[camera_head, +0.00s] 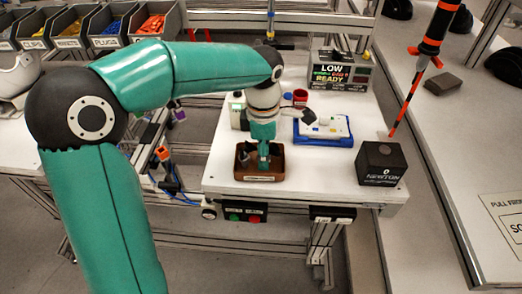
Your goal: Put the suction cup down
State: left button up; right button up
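My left arm reaches in from the left, and its gripper (264,163) points down into a small brown tray (275,178) at the front left of the white table. The fingers are small and partly hidden, so I cannot tell whether they are open or shut, or hold anything. A small dark rounded piece (243,158) shows in the tray just left of the fingers. It may be the suction cup, but it is too small to be sure. My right gripper is not in view.
A blue tray (328,142) with a white piece, a red cup (300,96), a black cube (381,163) and a display box (340,73) stand on the table. An orange-black tool (436,30) hangs at right. Bare tabletop (318,172) lies between brown tray and cube.

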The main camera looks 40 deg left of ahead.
pick_arm(q)
jog(key=shift+r, duration=0.1)
notch_tip(320, 180, up, 12)
jog(key=p, duration=0.1)
dwell(0.4)
dwell(0.5)
